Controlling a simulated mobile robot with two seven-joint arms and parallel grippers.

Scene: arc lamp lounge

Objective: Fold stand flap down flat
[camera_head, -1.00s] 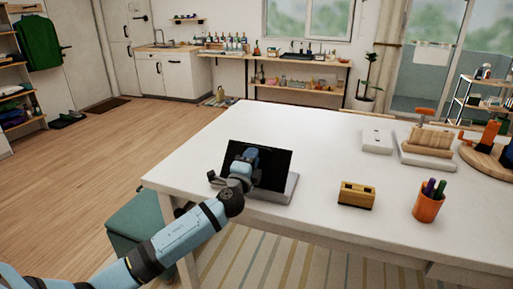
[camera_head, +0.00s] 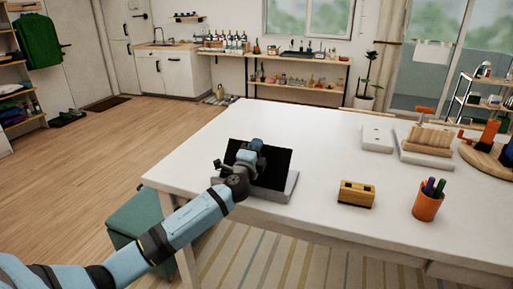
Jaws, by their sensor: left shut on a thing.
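The stand (camera_head: 284,191) has a light grey base lying on the white table near its front left corner. Its black flap (camera_head: 279,168) is tilted above the base and leans back. My left gripper (camera_head: 245,160) is in front of the flap and shut on it, near its left side. The gripper and wrist hide the left part of the flap and some of the base, and the exact contact is hidden. My right gripper is not in view.
On the white table (camera_head: 320,145), a yellow block-like holder (camera_head: 356,194) and an orange pen cup (camera_head: 429,201) stand to the right. A white switch plate (camera_head: 377,139) and a wooden-topped item (camera_head: 429,142) lie farther back. A green stool (camera_head: 138,218) stands left of the table.

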